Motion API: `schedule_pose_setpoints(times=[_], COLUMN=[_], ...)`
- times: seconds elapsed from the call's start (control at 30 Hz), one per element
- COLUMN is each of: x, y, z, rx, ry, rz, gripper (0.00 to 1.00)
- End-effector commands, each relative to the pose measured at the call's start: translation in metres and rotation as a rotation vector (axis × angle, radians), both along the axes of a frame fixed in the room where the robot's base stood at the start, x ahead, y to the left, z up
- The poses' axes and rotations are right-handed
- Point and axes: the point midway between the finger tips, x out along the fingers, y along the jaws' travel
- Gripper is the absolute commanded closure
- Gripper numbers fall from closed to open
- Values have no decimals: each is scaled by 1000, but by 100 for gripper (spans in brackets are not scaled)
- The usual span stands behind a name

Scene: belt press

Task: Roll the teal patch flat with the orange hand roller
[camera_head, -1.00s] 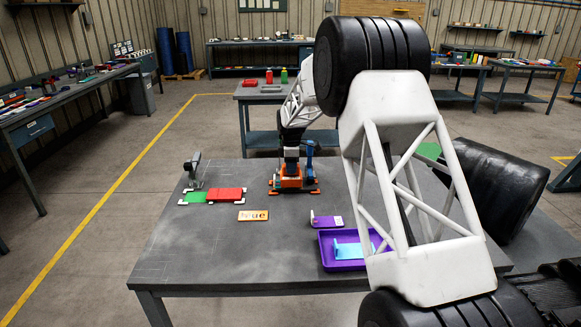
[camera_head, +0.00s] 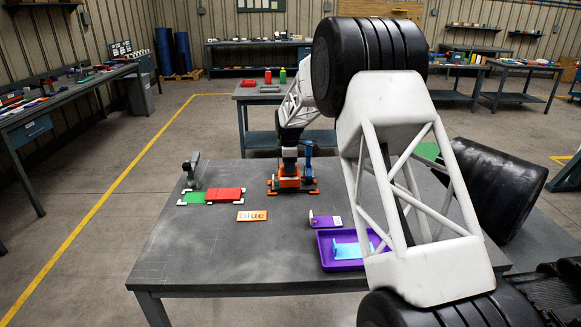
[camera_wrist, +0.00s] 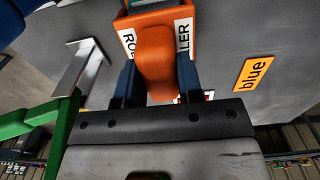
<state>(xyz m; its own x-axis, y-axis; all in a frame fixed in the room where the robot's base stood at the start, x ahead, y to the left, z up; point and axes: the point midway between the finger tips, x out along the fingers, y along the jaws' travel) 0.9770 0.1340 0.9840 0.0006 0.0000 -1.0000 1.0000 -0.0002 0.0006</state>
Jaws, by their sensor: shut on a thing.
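My gripper (camera_wrist: 158,82) has its dark blue fingers shut on the rounded orange handle of the hand roller (camera_wrist: 155,50) in the wrist view. The roller is at an orange stand (camera_wrist: 186,28) with a white label, partly covered, that seems to read ROLLER. I cannot tell whether the roller touches the stand. In the head view, the orange stand (camera_head: 290,183) is at the table's middle under my gripper (camera_head: 291,168). A light blue piece (camera_head: 353,249), perhaps the teal patch, lies in the purple tray (camera_head: 328,264); my arm partly hides the tray.
A green piece (camera_head: 190,198) and a red piece (camera_head: 226,194) lie end to end at the left, by a grey clamp (camera_head: 193,170). An orange "blue" label (camera_wrist: 254,73) lies nearby. A purple object (camera_head: 325,221) stands behind the tray. The table's front left is clear.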

Motion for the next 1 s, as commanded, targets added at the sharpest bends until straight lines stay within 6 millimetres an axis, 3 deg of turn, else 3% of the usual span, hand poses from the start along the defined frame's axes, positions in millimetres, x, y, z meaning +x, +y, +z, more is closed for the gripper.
schedule_pose_setpoints(times=[1.0], x=[-1], y=[6], z=[-3], rx=[0], ry=[3], rz=[0], gripper=[92])
